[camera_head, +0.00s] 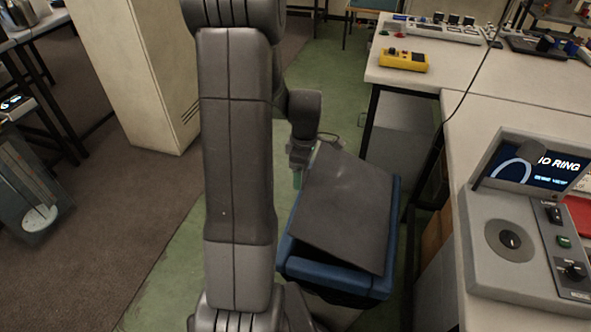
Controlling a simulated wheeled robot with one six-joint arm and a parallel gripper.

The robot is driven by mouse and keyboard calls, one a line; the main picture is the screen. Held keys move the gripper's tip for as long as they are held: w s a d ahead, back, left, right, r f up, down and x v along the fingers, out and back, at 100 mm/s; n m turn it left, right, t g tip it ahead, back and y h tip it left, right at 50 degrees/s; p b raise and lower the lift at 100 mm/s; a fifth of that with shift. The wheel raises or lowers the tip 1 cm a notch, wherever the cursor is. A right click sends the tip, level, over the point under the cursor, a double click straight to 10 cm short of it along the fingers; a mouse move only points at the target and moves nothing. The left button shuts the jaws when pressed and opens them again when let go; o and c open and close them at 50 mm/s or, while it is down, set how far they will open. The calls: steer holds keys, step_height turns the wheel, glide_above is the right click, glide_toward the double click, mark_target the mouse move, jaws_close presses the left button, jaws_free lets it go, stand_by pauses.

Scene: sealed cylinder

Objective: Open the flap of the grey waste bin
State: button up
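The waste bin's blue rim (338,280) shows right of my arm, at the floor beside the benches. Most of the bin's body is hidden below the rim.
A white bench (480,85) with a yellow meter (403,60) stands behind and right of the bin. A grey console (525,240) with a screen sits at the right. A cream cabinet (135,70) stands at the left. Green floor (180,260) is clear left of the bin.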

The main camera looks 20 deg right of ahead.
steer(key=s+d+r+t+y+p, duration=0.1)
steer(key=s+d+r+t+y, duration=0.1)
steer(key=r, duration=0.4)
steer(key=s+d+r+t+y+p, duration=0.1)
steer(key=s+d+r+y, duration=0.1)
steer(key=s+d+r, duration=0.3)
steer(key=shift+d+r+t+y, duration=0.4)
steer(key=shift+d+r, duration=0.1)
steer(key=shift+d, duration=0.65)
steer(key=shift+y, duration=0.4)
steer(key=s+d+r, duration=0.1)
steer(key=s+d, duration=0.1)
steer(key=s+d+r, duration=0.1)
steer(key=s+d, duration=0.1)
steer(key=d, duration=0.1)
steer(key=s+d+r, duration=0.1)
steer(key=s+d, duration=0.1)
steer(key=d, duration=0.1)
steer(key=shift+s+d+r+p, duration=0.15)
steer(key=shift+s+r+p, duration=0.1)
steer(key=shift+r+p, duration=0.15)
steer(key=shift+s+d, duration=0.6)
steer(key=shift+d, duration=0.15)
steer(key=shift+f, duration=0.1)
